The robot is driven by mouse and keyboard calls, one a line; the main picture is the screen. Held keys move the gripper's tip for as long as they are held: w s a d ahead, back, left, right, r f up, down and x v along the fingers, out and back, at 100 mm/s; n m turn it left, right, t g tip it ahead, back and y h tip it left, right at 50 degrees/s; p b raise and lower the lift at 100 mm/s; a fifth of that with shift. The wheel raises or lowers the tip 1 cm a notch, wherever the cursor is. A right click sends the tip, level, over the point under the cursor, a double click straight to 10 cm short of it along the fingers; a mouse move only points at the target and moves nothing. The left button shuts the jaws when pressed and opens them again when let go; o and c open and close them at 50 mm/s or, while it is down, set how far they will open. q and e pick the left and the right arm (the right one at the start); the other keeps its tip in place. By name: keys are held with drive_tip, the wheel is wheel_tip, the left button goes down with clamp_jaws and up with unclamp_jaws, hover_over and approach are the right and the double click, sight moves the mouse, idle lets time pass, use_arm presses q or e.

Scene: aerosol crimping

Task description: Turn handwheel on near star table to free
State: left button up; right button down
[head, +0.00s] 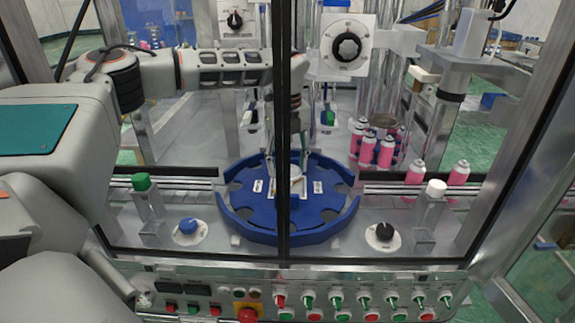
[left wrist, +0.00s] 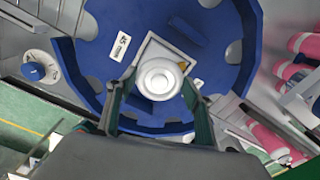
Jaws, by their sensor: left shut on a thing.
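The near star table (head: 240,222) is a round blue disc with pocket notches and small white labels, inside a blue curved guide. It also fills the upper part of the left wrist view (left wrist: 205,75). A round white handwheel (left wrist: 158,78) stands at its centre above a pale square plate. My left gripper (left wrist: 158,98) points down over the table, its two dark fingers shut on the handwheel from both sides. In the head view, the left gripper (head: 296,155) is partly hidden by a dark upright frame bar. My right gripper is not in view.
Blue (head: 189,226) and black (head: 384,232) knobs flank the table. A green-capped post (head: 141,183) and a white-capped post (head: 436,188) stand farther out. Pink cans (head: 366,150) are at the right. Frame bars (head: 283,90) and a switch panel (head: 300,300) lie in front.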

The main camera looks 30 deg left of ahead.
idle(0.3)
use_arm(q)
drive_tip(key=o, duration=1.1)
